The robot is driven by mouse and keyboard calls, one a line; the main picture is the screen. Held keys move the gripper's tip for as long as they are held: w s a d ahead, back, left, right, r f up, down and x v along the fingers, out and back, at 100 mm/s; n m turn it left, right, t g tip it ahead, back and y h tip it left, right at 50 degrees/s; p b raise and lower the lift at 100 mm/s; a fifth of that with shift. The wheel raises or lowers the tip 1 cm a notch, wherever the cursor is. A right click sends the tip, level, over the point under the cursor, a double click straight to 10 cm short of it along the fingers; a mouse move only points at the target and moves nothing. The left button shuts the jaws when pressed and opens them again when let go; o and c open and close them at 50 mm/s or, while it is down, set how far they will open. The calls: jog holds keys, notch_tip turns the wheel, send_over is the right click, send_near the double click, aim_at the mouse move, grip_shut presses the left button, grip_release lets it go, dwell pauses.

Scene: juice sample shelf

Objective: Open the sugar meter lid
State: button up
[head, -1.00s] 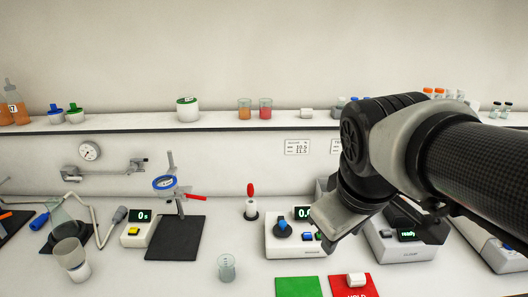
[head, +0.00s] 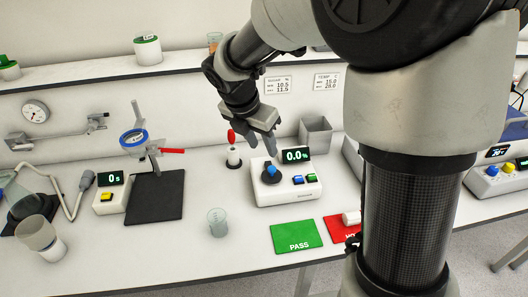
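The sugar meter (head: 288,190) is a white box on the bench in the head view, with a display reading 0.0% and a blue and a green button. Its round black lid (head: 270,173) with a blue knob on top sits at the left of its top face and looks closed. My gripper (head: 262,149) points down just above and behind the lid, apart from it. Its two fingertips show spread with a gap, and nothing is seen between them.
A red-handled tool (head: 233,150) stands in a holder left of the meter. A grey bin (head: 316,133) is behind it. A small beaker (head: 217,222) stands front left. Green PASS (head: 297,237) and red HOLD (head: 343,229) mats lie in front, a white cup on the red one.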

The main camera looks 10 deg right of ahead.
aim_at(272, 168)
jog(key=b+x, duration=0.1)
jog(key=x, duration=1)
jog(key=shift+f, duration=0.2)
grip_shut()
